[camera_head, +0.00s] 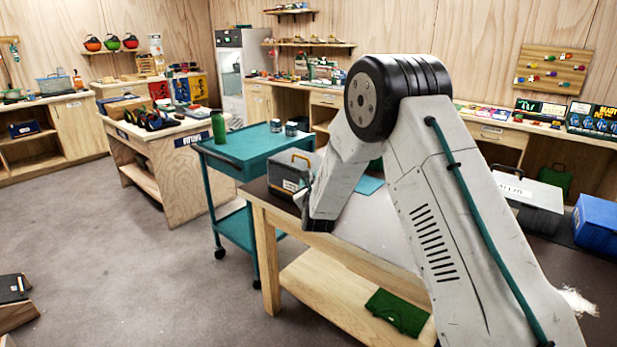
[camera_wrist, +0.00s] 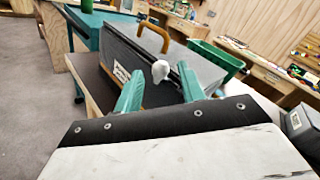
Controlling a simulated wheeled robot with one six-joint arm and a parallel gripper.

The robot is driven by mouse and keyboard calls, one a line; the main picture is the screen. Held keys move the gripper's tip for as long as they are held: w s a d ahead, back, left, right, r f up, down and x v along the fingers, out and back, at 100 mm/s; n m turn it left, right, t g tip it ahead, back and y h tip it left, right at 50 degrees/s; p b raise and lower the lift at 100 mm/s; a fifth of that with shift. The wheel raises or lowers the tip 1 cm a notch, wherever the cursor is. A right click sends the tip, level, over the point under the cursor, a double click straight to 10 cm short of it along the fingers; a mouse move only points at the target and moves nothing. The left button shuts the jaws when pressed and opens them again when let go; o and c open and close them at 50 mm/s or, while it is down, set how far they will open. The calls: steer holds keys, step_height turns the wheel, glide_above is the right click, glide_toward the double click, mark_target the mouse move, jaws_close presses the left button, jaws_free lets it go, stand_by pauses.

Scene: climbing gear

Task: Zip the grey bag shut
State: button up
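The grey bag (camera_head: 287,171) stands on the wooden table, left of my arm in the head view. It has a tan handle and a pale label; my arm hides part of it. In the wrist view the grey bag (camera_wrist: 205,62) lies just ahead of my gripper (camera_wrist: 160,74). A whitish knob (camera_wrist: 160,70), perhaps the zip pull, shows at the bag's near end, between the teal fingertips in the picture. The fingers are apart, with a gap on each side of the knob; I see no contact. How far the zip is closed is unclear.
The table (camera_head: 258,262) has a green cloth (camera_head: 398,311) on its lower shelf. A teal cart (camera_head: 262,145) stands close at the left. A grey case (camera_head: 532,205) and a blue box (camera_head: 598,222) are at the right. The floor at left is mostly clear.

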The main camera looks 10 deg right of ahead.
steer(key=shift+w+d, duration=0.15)
steer(key=shift+w, duration=0.8)
steer(key=shift+w+d, duration=0.15)
steer(key=shift+w, duration=0.75)
